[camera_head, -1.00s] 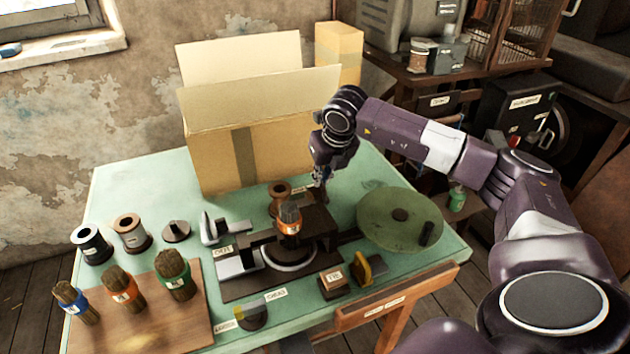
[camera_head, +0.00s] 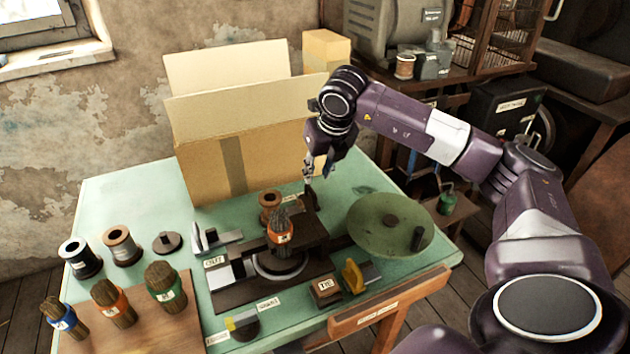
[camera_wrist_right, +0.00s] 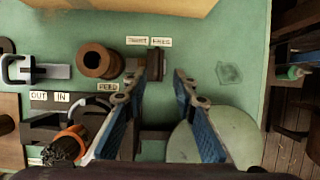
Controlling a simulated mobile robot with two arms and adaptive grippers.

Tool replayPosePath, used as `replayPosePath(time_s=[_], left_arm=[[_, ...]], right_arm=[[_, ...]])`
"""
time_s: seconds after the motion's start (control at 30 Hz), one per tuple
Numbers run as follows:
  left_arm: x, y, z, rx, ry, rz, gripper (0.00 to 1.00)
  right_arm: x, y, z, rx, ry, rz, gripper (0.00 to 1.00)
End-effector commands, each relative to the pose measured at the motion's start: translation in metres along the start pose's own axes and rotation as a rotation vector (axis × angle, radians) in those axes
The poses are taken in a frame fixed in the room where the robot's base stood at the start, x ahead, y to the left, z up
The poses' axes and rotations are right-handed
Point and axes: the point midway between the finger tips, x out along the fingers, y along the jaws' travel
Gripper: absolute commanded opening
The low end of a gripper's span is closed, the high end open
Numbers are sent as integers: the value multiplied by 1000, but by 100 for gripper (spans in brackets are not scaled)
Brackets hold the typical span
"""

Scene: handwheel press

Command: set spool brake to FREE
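A brown spool (camera_head: 269,203) stands at the back of the dark press fixture on the green table; it also shows in the right wrist view (camera_wrist_right: 98,61). Two small labels (camera_wrist_right: 149,41) lie behind it; the right one seems to read FREE. A dark upright piece (camera_head: 312,206), possibly the brake lever, stands right of the spool. My right gripper (camera_head: 309,176) hangs just above this piece, fingers pointing down. In the wrist view its two blue fingers (camera_wrist_right: 169,78) are apart with nothing gripped. My left gripper is out of view.
A green disc with a handle (camera_head: 390,226) lies right of the fixture. A large open cardboard box (camera_head: 250,140) stands close behind. A bundle with an orange band (camera_head: 279,236) sits on the fixture. Several bundles and spools stand at the left.

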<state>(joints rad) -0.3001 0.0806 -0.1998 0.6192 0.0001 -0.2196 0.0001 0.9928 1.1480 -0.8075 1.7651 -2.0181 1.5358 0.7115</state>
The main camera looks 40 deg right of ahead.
Motion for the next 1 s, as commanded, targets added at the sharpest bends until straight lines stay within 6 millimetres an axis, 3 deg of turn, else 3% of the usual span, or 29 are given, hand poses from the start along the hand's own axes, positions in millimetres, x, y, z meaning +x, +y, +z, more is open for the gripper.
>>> replayPosePath(time_s=[0.1,0.33,1.0], left_arm=[[0,0,0,0,0,0,40],[0,1,-1,0,1,1,40],[-1,1,-1,1,1,1,40]], right_arm=[[-25,-1,1,1,-3,0,26],[-54,-1,0,1,-1,-1,26],[-60,-1,0,1,0,-1,26]])
